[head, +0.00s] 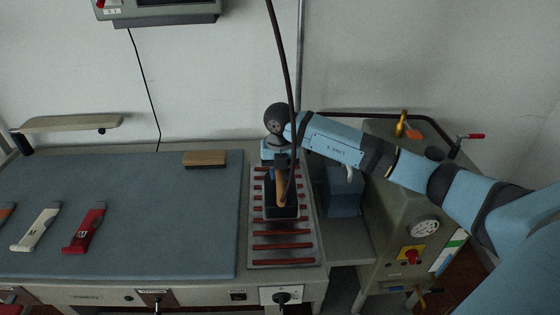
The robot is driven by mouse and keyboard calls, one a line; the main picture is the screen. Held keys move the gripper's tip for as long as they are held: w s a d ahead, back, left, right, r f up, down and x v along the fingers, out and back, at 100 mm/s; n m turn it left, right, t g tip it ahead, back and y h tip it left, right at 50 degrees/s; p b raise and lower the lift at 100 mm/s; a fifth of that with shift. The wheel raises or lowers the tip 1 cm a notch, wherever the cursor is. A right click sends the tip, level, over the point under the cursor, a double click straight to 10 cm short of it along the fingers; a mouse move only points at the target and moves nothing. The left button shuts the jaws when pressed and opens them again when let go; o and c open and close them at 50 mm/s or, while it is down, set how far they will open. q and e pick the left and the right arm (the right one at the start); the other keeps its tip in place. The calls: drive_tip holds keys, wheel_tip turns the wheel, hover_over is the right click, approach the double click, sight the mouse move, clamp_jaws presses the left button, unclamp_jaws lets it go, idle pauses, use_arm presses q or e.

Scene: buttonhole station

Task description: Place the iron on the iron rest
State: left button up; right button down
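The iron (282,211) has a dark body and a light brown handle. It is over the middle of the iron rest (282,262), a metal plate with several red strips at the right end of the work table. From this angle I cannot tell whether its sole touches the strips. My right gripper (281,167) points down at the far end of the iron's handle. Its fingers are small, dark and partly hidden, so I cannot tell whether they grip the handle. My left gripper is not in view.
The grey-blue padded board (130,210) carries a red-handled tool (85,228), a white one (36,230) and a wooden block (205,159). A dark cord (282,60) hangs down to the iron. A machine with a gauge (425,228) stands at right under my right arm.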

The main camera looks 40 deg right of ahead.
drive_tip(key=shift+w+f, duration=0.1)
drive_tip(key=shift+f, duration=1.9)
drive_tip(key=shift+f, duration=0.1)
drive_tip(key=c, duration=0.9)
unclamp_jaws()
drive_tip(key=shift+f, duration=0.1)
drive_tip(key=shift+o, duration=0.2)
drive_tip(key=shift+s, duration=0.2)
wheel_tip(320, 180, up, 12)
drive_tip(key=shift+r+b, duration=0.15)
drive_tip(key=shift+b, duration=0.4)
